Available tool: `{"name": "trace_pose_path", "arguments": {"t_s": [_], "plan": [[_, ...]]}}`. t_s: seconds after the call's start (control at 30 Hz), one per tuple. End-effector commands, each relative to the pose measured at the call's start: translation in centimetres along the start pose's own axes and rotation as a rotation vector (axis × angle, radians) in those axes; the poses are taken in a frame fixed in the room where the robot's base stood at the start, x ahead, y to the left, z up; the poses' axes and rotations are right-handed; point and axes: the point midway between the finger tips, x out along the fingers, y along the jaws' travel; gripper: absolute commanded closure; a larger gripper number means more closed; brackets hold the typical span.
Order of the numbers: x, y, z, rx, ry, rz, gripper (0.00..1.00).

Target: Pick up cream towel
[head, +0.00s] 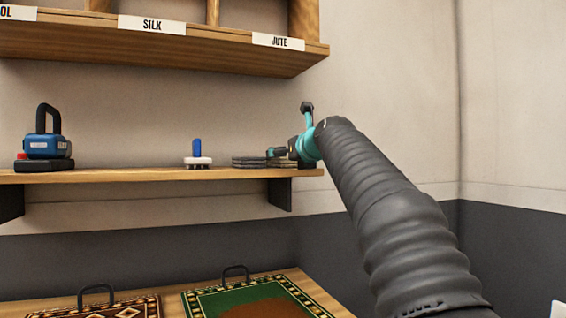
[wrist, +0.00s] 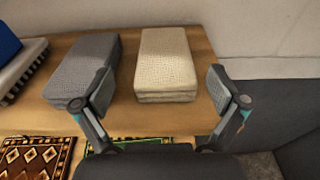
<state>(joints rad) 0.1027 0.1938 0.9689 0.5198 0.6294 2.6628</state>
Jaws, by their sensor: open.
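The cream towel (wrist: 166,66) is a folded, textured block lying on the wooden shelf in the wrist view. My gripper (wrist: 161,94) is open, one finger to the left of the cream towel's front end and the other to its right. The fingers look apart from the towel, and the left one overlaps the grey towel in the picture. In the head view my gripper (head: 283,152) is at the right end of the shelf, small and partly hidden by my arm. The cream towel cannot be made out clearly there.
A grey folded towel (wrist: 85,68) lies close left of the cream one. A blue-handled brush (head: 198,155) and a blue device (head: 44,146) stand further left on the shelf (head: 120,175). Labelled cubbies (head: 165,45) hang above. Patterned rugs (head: 255,300) lie below. The wall is behind.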

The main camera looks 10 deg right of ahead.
Motion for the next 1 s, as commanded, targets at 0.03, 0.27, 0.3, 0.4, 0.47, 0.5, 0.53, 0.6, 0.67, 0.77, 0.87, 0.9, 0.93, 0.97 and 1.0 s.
{"name": "trace_pose_path", "arguments": {"t_s": [0.03,0.27,0.3,0.4,0.47,0.5,0.53,0.6,0.67,0.77,0.87,0.9,0.93,0.97,1.0], "plan": [[0.7,-0.1,-0.3,0.001,0.002,0.0,0.03],[3.6,-0.6,-0.7,0.0,0.002,-0.001,0.03],[4.0,-0.6,-0.7,0.0,0.002,-0.001,0.03],[4.6,-0.6,-0.7,0.0,0.001,-0.002,0.03],[4.7,-0.6,-0.7,0.0,0.001,-0.002,0.03],[4.8,-0.6,-0.7,0.0,0.001,-0.002,0.03],[4.8,-0.6,-0.7,0.0,0.001,-0.002,0.03],[4.7,-0.6,-0.7,0.0,0.001,-0.002,0.03],[4.7,-0.6,-0.7,0.0,0.001,-0.002,0.03],[4.7,-0.6,-0.7,0.0,0.001,-0.002,0.28],[4.7,-0.6,-0.7,0.0,0.001,-0.002,0.53],[4.7,-0.6,-0.7,0.0,0.001,-0.002,0.6],[4.7,-0.6,-0.7,0.0,0.001,-0.002,0.6],[4.7,-0.6,-0.7,0.0,0.001,-0.002,0.6],[4.7,-0.6,-0.7,0.0,0.001,-0.002,0.6]]}}
